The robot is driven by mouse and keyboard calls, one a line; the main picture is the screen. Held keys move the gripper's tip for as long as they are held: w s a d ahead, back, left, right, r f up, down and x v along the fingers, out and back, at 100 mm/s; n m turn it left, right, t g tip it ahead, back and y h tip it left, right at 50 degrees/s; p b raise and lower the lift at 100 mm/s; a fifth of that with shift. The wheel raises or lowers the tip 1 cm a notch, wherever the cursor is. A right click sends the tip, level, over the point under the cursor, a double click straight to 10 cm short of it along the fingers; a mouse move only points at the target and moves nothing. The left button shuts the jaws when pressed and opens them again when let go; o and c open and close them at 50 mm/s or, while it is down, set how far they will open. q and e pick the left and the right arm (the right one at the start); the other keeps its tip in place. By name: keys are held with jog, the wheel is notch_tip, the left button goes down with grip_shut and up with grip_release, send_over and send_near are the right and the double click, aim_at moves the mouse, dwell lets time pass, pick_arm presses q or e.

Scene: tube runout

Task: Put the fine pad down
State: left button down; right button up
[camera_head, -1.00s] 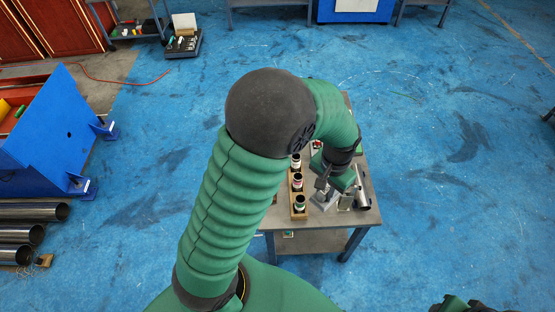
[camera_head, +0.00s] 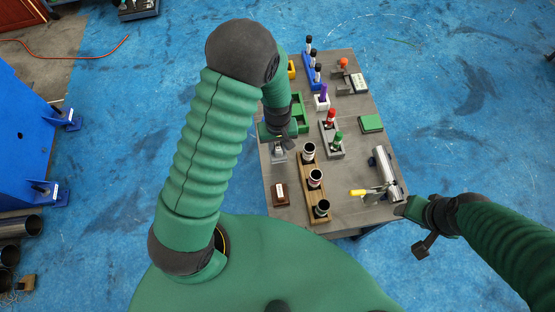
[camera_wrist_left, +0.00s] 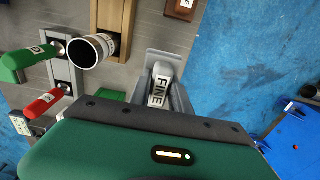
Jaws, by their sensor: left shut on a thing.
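The fine pad (camera_wrist_left: 160,88) is a pale grey piece lettered FINE. In the left wrist view it sits between the two grey fingers of my left gripper (camera_wrist_left: 165,90), which is shut on it. In the head view my left gripper (camera_head: 278,153) hangs over the left side of the grey table (camera_head: 350,215), left of the wooden rack and behind a brown block (camera_head: 281,194) with a white label. Whether the pad touches the table cannot be told. My right gripper (camera_head: 420,225) is at the table's right front edge, and its finger state is unclear.
The wooden rack (camera_head: 318,198) holds several dark-mouthed tubes. A metal tube (camera_head: 383,167) and a yellow-handled tool (camera_head: 357,193) lie at right. A grey holder (camera_head: 330,142) bears red and green handles; a green block (camera_head: 371,123) is farther right. Bare table surrounds the brown block.

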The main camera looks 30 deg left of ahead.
aim_at(276, 155)
pick_arm(q)
jog(key=a+f, duration=0.1)
jog(key=f, duration=0.1)
jog(key=a+f, duration=0.1)
jog(key=f, duration=0.2)
jog(key=a+f, duration=0.1)
jog(key=f, duration=0.1)
jog(key=shift+w+a+f, duration=0.15)
jog(key=shift+a+f, duration=0.05)
jog(key=shift+a, duration=0.05)
jog(key=shift+d+f, duration=0.25)
jog(key=shift+d+r, duration=0.15)
jog(key=shift+d, duration=0.4)
jog(key=shift+d+r, duration=0.15)
jog(key=shift+d, duration=0.35)
jog(key=shift+f+b, duration=0.2)
jog(key=shift+b, duration=0.15)
jog(key=c, duration=1.5)
grip_release()
jog(key=shift+a, duration=0.2)
jog(key=shift+o, duration=1.3)
jog(key=shift+a, duration=0.3)
jog(key=shift+o, duration=0.2)
jog(key=shift+a, duration=0.35)
jog(key=shift+d, duration=0.45)
pick_arm(e)
jog(key=shift+s+a+f, duration=0.1)
jog(key=shift+a+f, duration=0.05)
jog(key=shift+a, duration=0.8)
